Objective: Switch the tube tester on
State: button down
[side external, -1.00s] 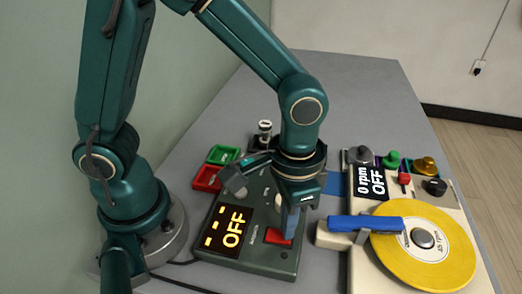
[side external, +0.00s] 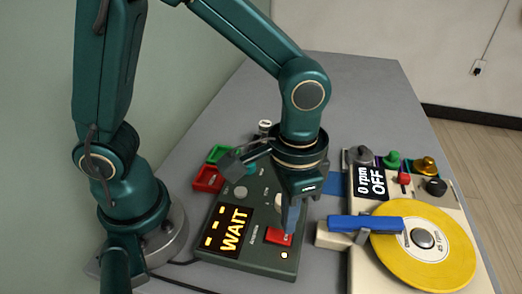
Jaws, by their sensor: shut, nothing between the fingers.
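The tube tester (side external: 258,250) is a dark grey-green box on the table. Its display (side external: 228,229) reads WAIT in yellow letters. A red switch (side external: 280,239) sits near its front right, and a small light (side external: 284,255) glows in front of it. My gripper (side external: 288,230) points down with its fingers shut and empty, at the red switch. I cannot tell whether the fingertips touch it. The gripper and wrist hide part of the tester's right side.
A turntable with a yellow record (side external: 405,262) and a blue arm (side external: 365,222) stands close on the right; its display (side external: 370,182) reads 0 rpm OFF. Red (side external: 208,179) and green (side external: 215,153) trays lie behind the tester. The table's far part is clear.

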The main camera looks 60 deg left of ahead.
aim_at(286, 237)
jog(key=shift+r, duration=2.25)
jog(key=s+a+r+n+t, duration=0.3)
jog(key=s+a+r+t, duration=0.1)
jog(key=a, duration=0.7)
jog(key=shift+s+r+t, duration=0.15)
jog(key=shift+r+t, duration=0.35)
jog(key=shift+t, duration=0.3)
